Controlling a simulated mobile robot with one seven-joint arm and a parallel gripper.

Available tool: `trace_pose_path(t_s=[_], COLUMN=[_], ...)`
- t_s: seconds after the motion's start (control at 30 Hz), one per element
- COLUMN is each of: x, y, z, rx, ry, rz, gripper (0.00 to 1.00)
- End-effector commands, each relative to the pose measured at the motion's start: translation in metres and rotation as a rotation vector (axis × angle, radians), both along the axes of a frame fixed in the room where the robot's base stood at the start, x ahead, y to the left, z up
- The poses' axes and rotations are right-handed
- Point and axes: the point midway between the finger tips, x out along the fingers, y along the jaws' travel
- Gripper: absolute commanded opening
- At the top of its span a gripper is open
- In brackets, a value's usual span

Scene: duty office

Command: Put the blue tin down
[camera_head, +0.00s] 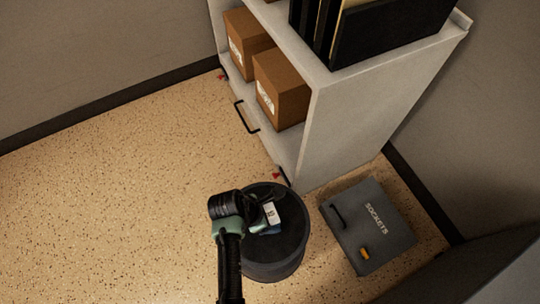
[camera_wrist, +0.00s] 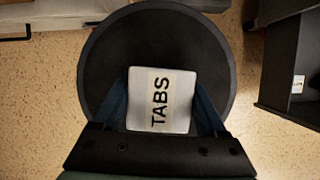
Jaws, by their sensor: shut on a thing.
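A grey shelf unit (camera_head: 350,125) with brown boxes (camera_head: 281,87) and black binders (camera_head: 385,30) stands behind the drum. A grey case marked SOCKETS (camera_head: 372,245) lies on the floor to the right. The speckled floor (camera_head: 120,200) at left is clear.

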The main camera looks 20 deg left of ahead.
Motion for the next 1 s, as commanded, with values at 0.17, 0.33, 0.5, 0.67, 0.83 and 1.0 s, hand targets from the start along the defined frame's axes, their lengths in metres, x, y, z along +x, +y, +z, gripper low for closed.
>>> trace_pose_path(t_s=[0.17, 0.33, 0.5, 0.67, 0.83, 1.0], x=[0.0, 0.0, 0.0, 0.0, -0.008, -0.018], y=[0.0, 0.0, 0.0, 0.0, 0.008, 0.017], z=[-0.001, -0.002, -0.002, 0.005, 0.033, 0.068], rx=[0.0, 0.0, 0.0, 0.0, 0.0, 0.001], ry=[0.0, 0.0, 0.0, 0.0, 0.0, -0.001], rz=[-0.001, -0.001, -0.001, -0.001, 0.001, 0.001], gripper=[0.11, 1.0, 1.0, 1.0, 1.0, 1.0])
